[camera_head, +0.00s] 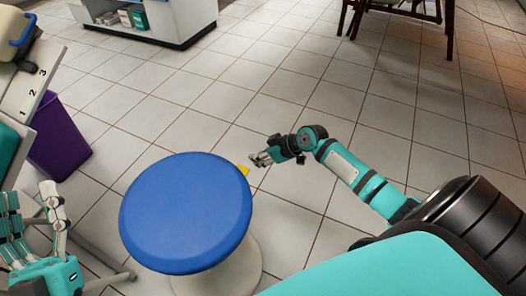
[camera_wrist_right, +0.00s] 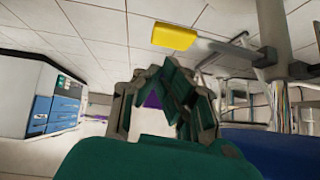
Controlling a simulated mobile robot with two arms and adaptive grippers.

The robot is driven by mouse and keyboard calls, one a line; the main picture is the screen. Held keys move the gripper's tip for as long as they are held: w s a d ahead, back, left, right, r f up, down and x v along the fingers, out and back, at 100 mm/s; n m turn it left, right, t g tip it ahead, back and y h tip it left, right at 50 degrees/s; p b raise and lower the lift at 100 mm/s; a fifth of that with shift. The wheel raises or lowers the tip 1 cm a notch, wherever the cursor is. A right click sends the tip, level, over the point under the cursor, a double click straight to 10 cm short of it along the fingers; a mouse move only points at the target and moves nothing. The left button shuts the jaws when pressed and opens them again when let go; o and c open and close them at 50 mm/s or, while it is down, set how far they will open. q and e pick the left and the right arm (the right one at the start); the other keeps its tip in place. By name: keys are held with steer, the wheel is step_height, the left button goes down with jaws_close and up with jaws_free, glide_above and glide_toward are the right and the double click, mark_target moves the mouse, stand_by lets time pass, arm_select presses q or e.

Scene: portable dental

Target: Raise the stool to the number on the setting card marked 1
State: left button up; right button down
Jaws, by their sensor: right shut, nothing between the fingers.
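The stool (camera_head: 186,212) has a round blue seat on a pale base. A yellow tab (camera_head: 243,170) shows at the seat's right edge. In the right wrist view a yellow paddle (camera_wrist_right: 174,37) on a thin bar hangs above the fingers, and the blue seat (camera_wrist_right: 275,150) is at lower right. My right gripper (camera_head: 258,159) is shut and empty, just right of the yellow tab; I cannot tell whether they touch. My left gripper (camera_head: 32,215) is open and empty, left of the stool.
A white cabinet (camera_head: 178,22) is at the back and dark table legs (camera_head: 449,28) at the upper right. The tiled floor (camera_head: 300,90) between is clear.

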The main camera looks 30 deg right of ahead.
arm_select(q)
steer(key=w+f+g, duration=0.1)
steer(key=f+g, duration=0.1)
steer(key=f, duration=0.1)
steer(key=shift+w+y, duration=0.3)
steer(key=shift+w, duration=0.1)
arm_select(e)
steer(key=shift+v, duration=1.05)
